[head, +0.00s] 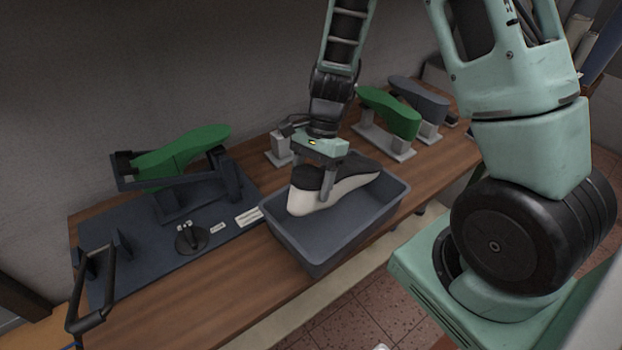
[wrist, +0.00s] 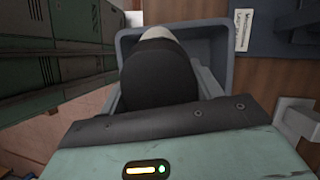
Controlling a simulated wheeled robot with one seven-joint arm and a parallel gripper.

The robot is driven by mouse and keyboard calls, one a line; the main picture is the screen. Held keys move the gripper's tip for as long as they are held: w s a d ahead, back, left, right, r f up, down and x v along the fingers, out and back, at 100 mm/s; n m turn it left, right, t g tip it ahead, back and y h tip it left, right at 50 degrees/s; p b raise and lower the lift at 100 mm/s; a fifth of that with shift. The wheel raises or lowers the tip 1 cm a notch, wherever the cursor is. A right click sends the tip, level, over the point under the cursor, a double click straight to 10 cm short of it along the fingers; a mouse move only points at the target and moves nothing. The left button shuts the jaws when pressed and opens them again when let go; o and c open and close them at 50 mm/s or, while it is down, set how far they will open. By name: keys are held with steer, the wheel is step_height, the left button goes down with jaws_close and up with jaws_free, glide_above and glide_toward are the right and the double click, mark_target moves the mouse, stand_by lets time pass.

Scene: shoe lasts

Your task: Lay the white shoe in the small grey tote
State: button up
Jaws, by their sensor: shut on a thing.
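The white shoe (head: 345,187) has a black upper part and white sides. My gripper (head: 327,180) is shut on it from above, near its middle. The shoe is over the small grey tote (head: 318,243), within or just above its rim; I cannot tell whether it touches the floor of the tote. In the wrist view the shoe's dark top (wrist: 158,75) fills the middle, with its white end at the top, and the grey tote (wrist: 213,48) shows around it.
The tote stands on a wooden bench (head: 180,312). On the left, a green last (head: 180,150) sits in a dark fixture on a dark mat (head: 140,262). Behind the tote, another green last (head: 390,110) and a grey last (head: 418,98) rest on stands.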

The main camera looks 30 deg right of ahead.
steer(key=shift+f+b, duration=0.5)
steer(key=shift+f, duration=0.35)
steer(key=o, duration=1.4)
steer(key=b+v, duration=0.2)
steer(key=v, duration=1.5)
steer(key=shift+d+r, duration=0.2)
steer(key=shift+r, duration=0.05)
steer(key=s+a+n, duration=0.1)
steer(key=a+n, duration=0.1)
steer(key=a, duration=0.1)
steer(key=s+a+f+n+b, duration=0.1)
steer(key=a+n, duration=0.1)
steer(key=s+a+n+h, duration=0.1)
steer(key=s+a+n, duration=0.1)
steer(key=a, duration=0.1)
steer(key=shift+a+f, duration=0.3)
steer(key=shift+a, duration=0.05)
steer(key=s+a+f+n+h, duration=0.1)
steer(key=s+a+n, duration=0.3)
steer(key=s+n, duration=0.1)
steer(key=s+a+f+n+t+b, duration=0.1)
steer(key=s+a+f+n, duration=0.1)
steer(key=s+n, duration=0.3)
steer(key=s+a+f+n+t+h+b, duration=0.1)
steer(key=s+a+n, duration=0.4)
steer(key=s+n, duration=0.1)
steer(key=shift+s+a+f+n+h, duration=0.15)
steer(key=shift+a+f+n+h, duration=0.2)
steer(key=shift+n, duration=0.25)
